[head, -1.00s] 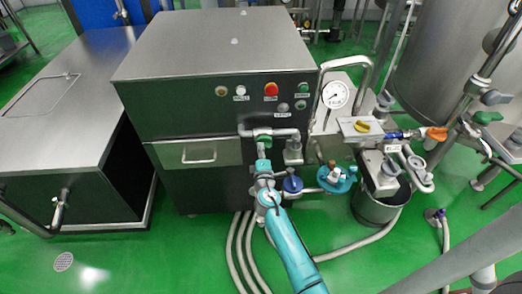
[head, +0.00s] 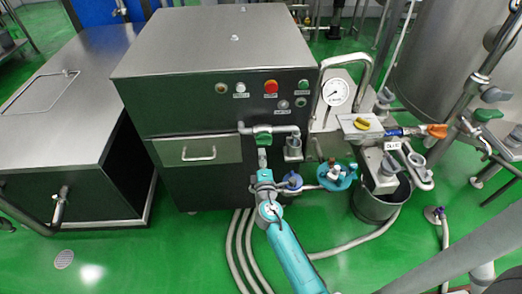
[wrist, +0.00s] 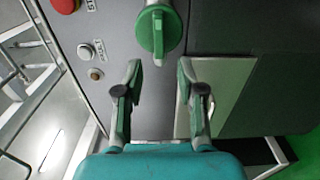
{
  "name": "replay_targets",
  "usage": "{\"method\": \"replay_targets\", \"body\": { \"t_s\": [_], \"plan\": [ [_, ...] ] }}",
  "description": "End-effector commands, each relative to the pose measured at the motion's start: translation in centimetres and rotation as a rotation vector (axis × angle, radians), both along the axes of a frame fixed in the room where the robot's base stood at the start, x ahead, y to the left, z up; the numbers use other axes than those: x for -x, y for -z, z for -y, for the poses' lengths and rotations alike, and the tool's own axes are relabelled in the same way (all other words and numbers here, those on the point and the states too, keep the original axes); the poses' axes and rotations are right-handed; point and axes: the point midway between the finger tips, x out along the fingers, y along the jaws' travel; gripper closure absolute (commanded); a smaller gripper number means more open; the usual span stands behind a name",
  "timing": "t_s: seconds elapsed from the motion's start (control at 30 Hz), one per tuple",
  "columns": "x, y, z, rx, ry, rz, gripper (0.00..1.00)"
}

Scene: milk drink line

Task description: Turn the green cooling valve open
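The green cooling valve (head: 263,138) sits on a grey pipe at the front of the steel cabinet. In the wrist view its round green knob (wrist: 158,30) has a raised bar that runs up and down in the picture. My gripper (wrist: 160,75) is open and empty, with its two fingers spread apart. The valve lies beyond the fingertips, roughly in line with the gap between them, and no finger touches it. In the head view my gripper (head: 262,158) is just below the valve, and its fingers are too small to make out there.
The steel cabinet (head: 215,50) carries a red button (head: 271,87) and other buttons above the valve. A pressure gauge (head: 335,92) and an orange-handled valve (head: 436,131) stand farther right.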

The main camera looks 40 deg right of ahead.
Motion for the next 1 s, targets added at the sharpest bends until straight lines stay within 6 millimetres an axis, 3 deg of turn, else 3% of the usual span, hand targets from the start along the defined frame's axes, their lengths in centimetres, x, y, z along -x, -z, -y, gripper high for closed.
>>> {"method": "replay_targets", "body": {
  "t_s": [0.2, 0.4, 1.0],
  "plan": [
    [3.4, 0.1, -2.3, 0.000, -0.001, -0.001, 0.61],
    [5.1, 0.1, -3.5, 0.000, -0.001, -0.001, 0.61],
    [5.5, 0.0, -3.7, 0.000, 0.000, 0.000, 0.61]
  ]
}}
